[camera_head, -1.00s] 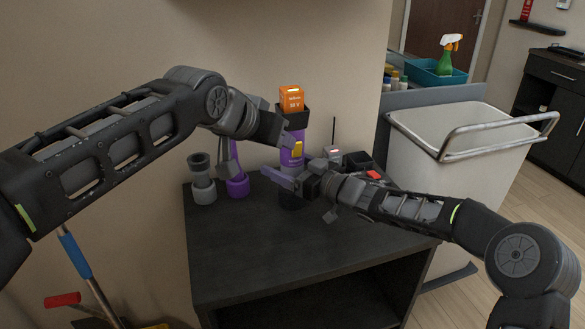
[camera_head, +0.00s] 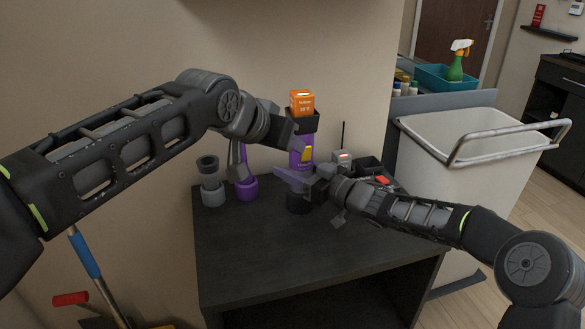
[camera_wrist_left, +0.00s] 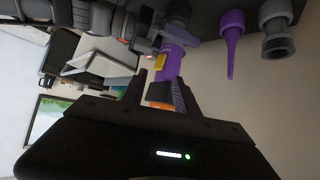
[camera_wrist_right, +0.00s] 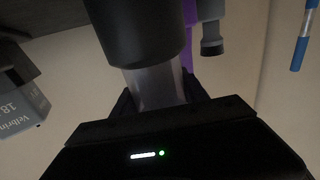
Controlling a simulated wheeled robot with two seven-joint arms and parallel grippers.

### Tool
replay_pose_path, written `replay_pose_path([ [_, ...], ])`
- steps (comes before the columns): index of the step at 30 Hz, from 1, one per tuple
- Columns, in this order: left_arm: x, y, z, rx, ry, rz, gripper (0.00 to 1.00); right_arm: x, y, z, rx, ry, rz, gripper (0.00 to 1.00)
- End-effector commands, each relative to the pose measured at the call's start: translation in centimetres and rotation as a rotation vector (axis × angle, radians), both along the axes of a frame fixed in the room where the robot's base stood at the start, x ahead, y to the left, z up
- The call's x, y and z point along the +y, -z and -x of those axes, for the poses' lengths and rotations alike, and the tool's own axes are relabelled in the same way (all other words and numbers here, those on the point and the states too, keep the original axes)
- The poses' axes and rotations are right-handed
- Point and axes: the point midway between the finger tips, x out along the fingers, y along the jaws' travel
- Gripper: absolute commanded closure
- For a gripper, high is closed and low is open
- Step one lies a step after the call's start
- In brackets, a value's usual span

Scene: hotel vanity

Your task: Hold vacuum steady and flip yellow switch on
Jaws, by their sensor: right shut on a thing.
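The purple handheld vacuum (camera_head: 301,143) stands upright on the dark cabinet top, with an orange battery block (camera_head: 302,102) at its top and a black base. The yellow switch (camera_head: 308,153) is on its front and also shows in the left wrist view (camera_wrist_left: 160,63). My right gripper (camera_head: 292,179) is shut on the vacuum's translucent lower section, which the right wrist view shows between its fingers (camera_wrist_right: 156,90). My left gripper (camera_wrist_left: 170,90) is open near the vacuum's upper part. Its fingers are spread, with the orange block seen between them; contact cannot be told.
Grey (camera_head: 211,182) and purple (camera_head: 247,183) attachments stand left of the vacuum. A grey box (camera_head: 342,159) and a black tray (camera_head: 368,165) lie behind my right wrist. A white bin (camera_head: 470,140) stands at right. The cabinet front (camera_head: 265,260) is clear.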

Motion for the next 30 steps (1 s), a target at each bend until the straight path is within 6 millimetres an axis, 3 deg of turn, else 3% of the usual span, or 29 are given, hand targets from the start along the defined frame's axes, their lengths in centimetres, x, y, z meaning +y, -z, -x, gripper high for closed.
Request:
replay_pose_path([
  [6,0.0,0.0,0.0,0.000,0.000,0.000,0.64,0.0,0.0,0.0,0.000,0.000,0.000,1.00],
  [11,0.0,0.0,0.0,0.000,0.000,0.000,0.64,0.0,0.0,0.0,0.000,0.000,0.000,1.00],
  [17,0.7,0.1,-0.8,-0.038,0.004,-0.024,0.81,0.0,0.0,0.0,0.000,0.001,0.000,1.00],
  [24,4.5,0.2,-5.1,-0.296,0.058,-0.209,1.00,0.0,0.0,0.0,0.000,0.001,0.000,1.00],
  [30,7.8,0.4,-8.2,-0.665,0.228,-0.518,1.00,0.0,0.0,0.0,0.000,0.001,0.000,1.00],
])
